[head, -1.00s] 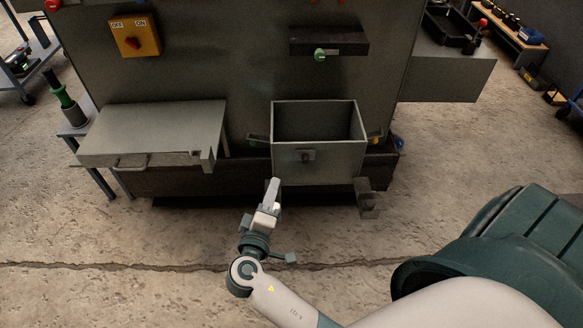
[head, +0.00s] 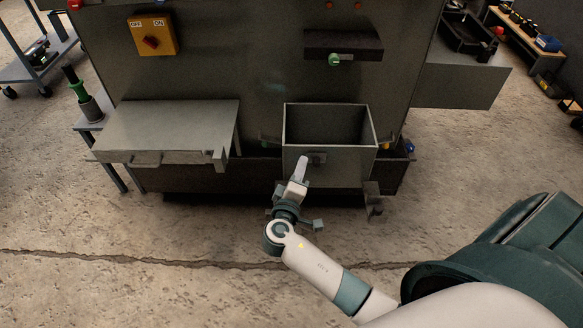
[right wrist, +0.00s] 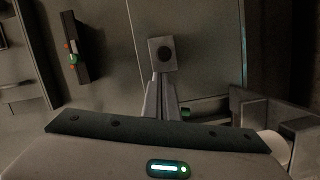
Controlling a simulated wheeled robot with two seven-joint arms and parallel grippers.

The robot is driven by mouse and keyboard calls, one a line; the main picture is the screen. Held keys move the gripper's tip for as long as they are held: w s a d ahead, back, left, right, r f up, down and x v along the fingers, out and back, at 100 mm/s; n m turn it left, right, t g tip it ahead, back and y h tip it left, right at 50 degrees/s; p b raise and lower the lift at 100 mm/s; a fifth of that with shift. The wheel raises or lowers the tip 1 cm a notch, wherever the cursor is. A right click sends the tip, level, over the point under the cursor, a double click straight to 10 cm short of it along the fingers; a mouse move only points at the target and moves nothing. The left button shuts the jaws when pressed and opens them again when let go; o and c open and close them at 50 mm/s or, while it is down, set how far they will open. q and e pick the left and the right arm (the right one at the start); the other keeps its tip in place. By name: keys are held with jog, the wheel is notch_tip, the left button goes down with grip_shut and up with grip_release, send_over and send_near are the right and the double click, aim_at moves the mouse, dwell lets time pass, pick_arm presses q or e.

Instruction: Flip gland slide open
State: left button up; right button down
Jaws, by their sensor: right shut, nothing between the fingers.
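My right gripper (head: 303,164) is shut and empty, its fingers pointing up at the front of an open-topped grey box (head: 345,165). My left gripper is not in view.
A grey flat cover (head: 165,128) with a handle juts out to the left. A dark shelf (head: 343,44) with a green knob is above the box, and a yellow OFF/ON switch box (head: 152,36) is upper left. A bracket (head: 373,203) stands at the box's lower right.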

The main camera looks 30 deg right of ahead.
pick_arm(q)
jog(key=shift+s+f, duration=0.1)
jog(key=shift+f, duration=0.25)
pick_arm(e)
jog(key=shift+s+d+f, duration=0.25)
jog(key=shift+s+d, duration=0.1)
jog(key=shift+d, duration=0.2)
jog(key=s+d, duration=0.1)
jog(key=d, duration=0.1)
jog(key=s+d, duration=0.1)
jog(key=d, duration=0.1)
jog(key=s+d, duration=0.1)
jog(key=shift+s+d, duration=0.3)
jog(key=shift+d, duration=0.1)
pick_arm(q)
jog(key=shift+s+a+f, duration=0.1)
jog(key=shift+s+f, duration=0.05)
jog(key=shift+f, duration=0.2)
pick_arm(e)
jog(key=shift+d, duration=0.1)
jog(key=shift+s, duration=0.1)
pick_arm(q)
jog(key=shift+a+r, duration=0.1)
pick_arm(e)
jog(key=shift+r, duration=0.1)
